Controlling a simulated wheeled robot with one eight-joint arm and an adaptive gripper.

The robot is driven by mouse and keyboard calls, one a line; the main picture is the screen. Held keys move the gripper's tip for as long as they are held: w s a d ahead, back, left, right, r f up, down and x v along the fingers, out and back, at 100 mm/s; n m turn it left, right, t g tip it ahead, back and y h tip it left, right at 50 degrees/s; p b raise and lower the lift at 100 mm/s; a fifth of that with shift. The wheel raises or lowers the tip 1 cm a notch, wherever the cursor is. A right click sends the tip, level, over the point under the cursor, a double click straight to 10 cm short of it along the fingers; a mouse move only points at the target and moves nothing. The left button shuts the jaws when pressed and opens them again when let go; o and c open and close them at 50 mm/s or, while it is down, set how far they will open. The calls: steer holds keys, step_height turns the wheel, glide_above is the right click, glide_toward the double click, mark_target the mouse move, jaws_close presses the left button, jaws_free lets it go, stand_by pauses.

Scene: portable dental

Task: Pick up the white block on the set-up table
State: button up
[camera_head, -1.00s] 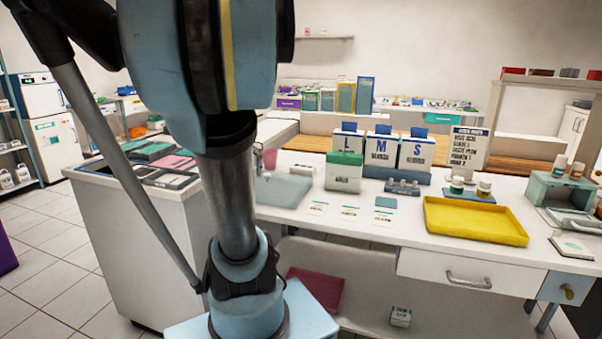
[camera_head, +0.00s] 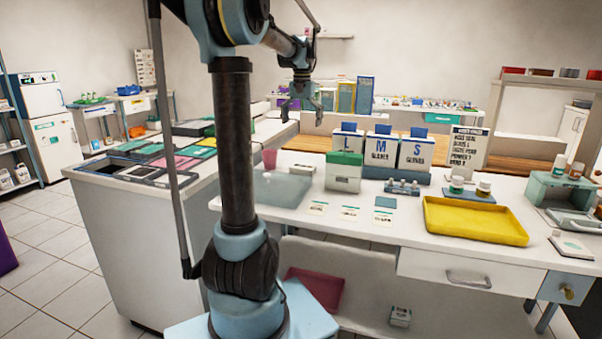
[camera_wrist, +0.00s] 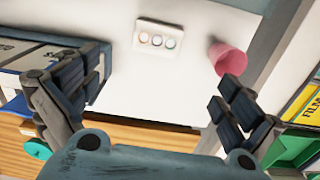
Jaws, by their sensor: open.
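The white block (camera_head: 301,170) is small and lies on the white set-up table (camera_head: 400,232), just left of the green-and-white box. In the wrist view the white block (camera_wrist: 158,36) shows three round marks on its top and lies flat near the upper middle. My gripper (camera_head: 304,106) hangs above and behind the block with its fingers down. In the wrist view my gripper (camera_wrist: 160,88) is open and empty, its fingers spread wide. The block shows beyond the fingertips, between their lines, not touched.
A pink cup (camera_head: 269,159) stands close to the block; in the wrist view it is right of it (camera_wrist: 228,58). A green-and-white box (camera_head: 343,172) and glove boxes (camera_head: 382,150) stand to the right. A translucent tray (camera_head: 277,190) lies in front. A yellow tray (camera_head: 475,222) is farther right.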

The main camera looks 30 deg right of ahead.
glide_above(303, 164)
steer(key=s+a, duration=0.2)
steer(key=f, duration=1.2)
steer(key=shift+w+d, duration=0.1)
steer(key=shift+d, duration=0.15)
steer(key=shift+w+d+f, duration=0.1)
steer(key=shift+f, duration=1.25)
steer(key=shift+d+f, duration=0.1)
steer(key=shift+f, duration=1.25)
steer(key=c, duration=1.1)
